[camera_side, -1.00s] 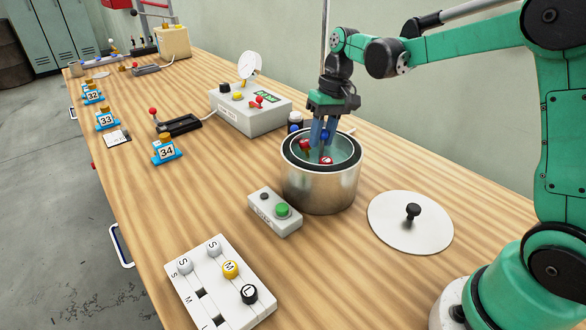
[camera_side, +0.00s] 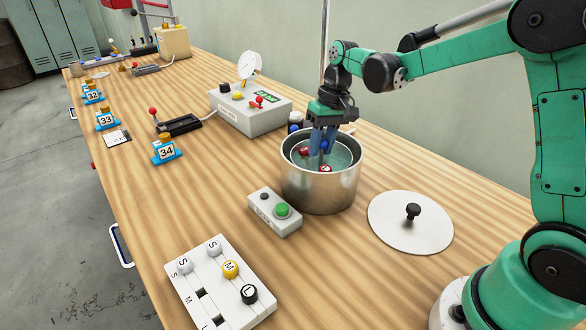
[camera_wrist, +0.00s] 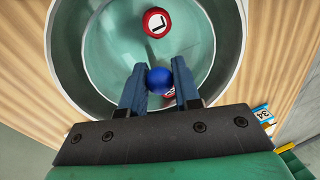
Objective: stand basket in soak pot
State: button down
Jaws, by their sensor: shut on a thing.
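The soak pot (camera_side: 320,192) is a shiny metal cylinder with an open top in the middle of the bench. The basket (camera_wrist: 102,62) appears as a round teal vessel inside the pot's rim. It carries red caps, one marked L (camera_wrist: 156,22); another is partly hidden below the blue ball. My gripper (camera_side: 323,146) points down into the pot opening. In the wrist view its fingers (camera_wrist: 160,82) are shut on the blue ball knob (camera_wrist: 158,79) over the basket's middle. Whether the basket's underside touches the pot floor is hidden.
A flat round lid (camera_side: 385,222) with a black knob lies right of the pot. A small box with a green button (camera_side: 276,212) stands in front-left. A white console (camera_side: 250,112) with a dial is behind. A slider board (camera_side: 220,282) lies at the front.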

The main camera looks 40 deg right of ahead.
jog(key=shift+f, duration=1.45)
jog(key=c, duration=0.5)
grip_release()
jog(key=shift+c, duration=0.2)
jog(key=shift+r, duration=0.1)
jog(key=shift+r, duration=3.4)
